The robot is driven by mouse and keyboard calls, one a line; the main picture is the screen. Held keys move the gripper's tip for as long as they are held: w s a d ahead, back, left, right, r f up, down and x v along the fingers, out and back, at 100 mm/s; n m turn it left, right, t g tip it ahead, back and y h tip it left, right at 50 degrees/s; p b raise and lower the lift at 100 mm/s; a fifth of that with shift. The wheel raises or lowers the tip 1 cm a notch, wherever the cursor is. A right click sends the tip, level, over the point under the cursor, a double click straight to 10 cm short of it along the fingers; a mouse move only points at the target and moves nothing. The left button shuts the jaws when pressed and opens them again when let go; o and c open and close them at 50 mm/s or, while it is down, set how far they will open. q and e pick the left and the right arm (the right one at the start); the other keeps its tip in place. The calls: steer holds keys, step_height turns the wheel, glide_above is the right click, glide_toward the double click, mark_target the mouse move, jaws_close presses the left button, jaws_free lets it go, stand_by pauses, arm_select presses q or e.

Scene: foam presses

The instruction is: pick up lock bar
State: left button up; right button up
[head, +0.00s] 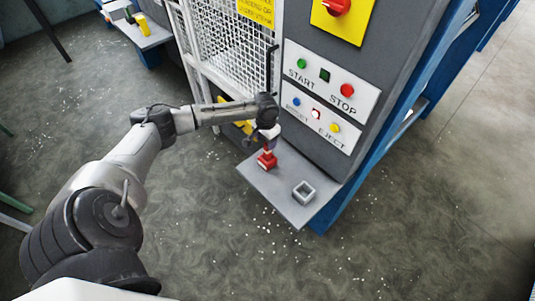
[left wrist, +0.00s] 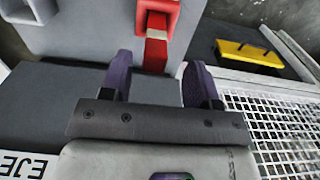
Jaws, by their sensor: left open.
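A red bar (left wrist: 156,55) stands out from a red square block, and I take it for the lock bar. In the head view the red piece (head: 266,161) is upright on the small grey shelf below the button panel. My left gripper (head: 269,133) is just above it, pointing down. In the left wrist view the two purple fingers of my left gripper (left wrist: 158,70) are open, one on each side of the bar, with gaps on both sides. Whether the fingertips reach down to the bar's height I cannot tell. My right gripper is not in view.
A grey square socket (head: 303,192) sits on the same shelf (head: 283,203), to the right. The panel with START, STOP, RESET and EJECT buttons (head: 320,105) rises behind. A white mesh guard (head: 225,50) stands on the left. A yellow part (left wrist: 250,53) is beside the mesh.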

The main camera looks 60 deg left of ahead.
mark_target(267, 154)
arm_select(q)
steer(key=shift+w+d+f+p, duration=0.1)
steer(key=shift+d+f+p, duration=0.1)
steer(key=shift+f, duration=1.2)
steer(key=shift+w+d+f+p, duration=0.1)
steer(key=shift+f+p, duration=0.05)
steer(key=shift+f, duration=1.25)
steer(key=shift+a, duration=0.1)
steer(key=shift+c, duration=0.4)
steer(key=shift+r, duration=0.1)
jaws_close()
